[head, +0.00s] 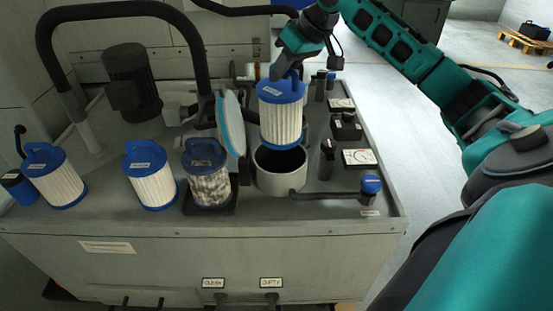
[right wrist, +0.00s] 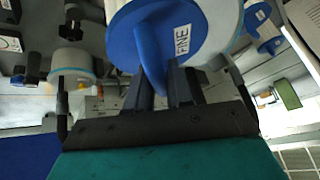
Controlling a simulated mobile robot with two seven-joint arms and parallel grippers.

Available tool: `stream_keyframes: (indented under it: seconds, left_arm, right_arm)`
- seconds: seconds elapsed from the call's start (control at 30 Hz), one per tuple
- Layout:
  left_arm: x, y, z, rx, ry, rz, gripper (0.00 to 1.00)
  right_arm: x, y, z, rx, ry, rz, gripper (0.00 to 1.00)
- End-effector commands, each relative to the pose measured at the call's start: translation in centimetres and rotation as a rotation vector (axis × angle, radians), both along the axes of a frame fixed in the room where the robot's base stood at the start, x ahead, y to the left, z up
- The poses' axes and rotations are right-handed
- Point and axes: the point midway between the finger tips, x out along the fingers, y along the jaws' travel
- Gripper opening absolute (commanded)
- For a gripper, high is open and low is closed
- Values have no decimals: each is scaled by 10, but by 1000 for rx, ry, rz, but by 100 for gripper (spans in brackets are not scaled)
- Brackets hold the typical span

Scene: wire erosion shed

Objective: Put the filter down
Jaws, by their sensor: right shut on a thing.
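My right gripper (head: 291,72) is shut on the handle of a filter (head: 281,118) with a blue cap and white pleats. The filter hangs upright, its bottom over the far part of the mouth of an open grey round housing (head: 280,183); I cannot tell whether it touches the rim. The housing looks dark and empty inside. In the right wrist view the fingers (right wrist: 168,80) grip the blue handle, and the filter's cap (right wrist: 126,38) bears a label reading FINE. The housing's round lid (head: 231,124) stands open at its left. My left gripper is not in view.
Two white filters (head: 56,178) (head: 151,178) stand on the bench (head: 110,215) at left. A dirty grey filter (head: 210,183) sits in a dark tray beside the housing. A motor (head: 133,80) and thick black hoses are behind. A pipe with a blue-capped valve (head: 371,188) runs right.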

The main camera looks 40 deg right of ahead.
Motion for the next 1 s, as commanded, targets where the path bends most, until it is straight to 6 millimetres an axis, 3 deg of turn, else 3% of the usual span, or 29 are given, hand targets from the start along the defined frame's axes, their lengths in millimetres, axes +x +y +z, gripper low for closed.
stream_keyframes:
  seconds: [0.1,0.7,0.83,1.0]
  left_arm:
    - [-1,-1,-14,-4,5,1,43]
    - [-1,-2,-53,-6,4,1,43]
    - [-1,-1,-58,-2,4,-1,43]
    - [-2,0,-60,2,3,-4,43]
  right_arm:
    - [-1,0,-34,-1,1,0,0]
    - [0,0,-178,1,-3,-1,0]
    - [0,0,-196,0,-4,-1,0]
    - [1,0,-205,-1,-6,-1,0]
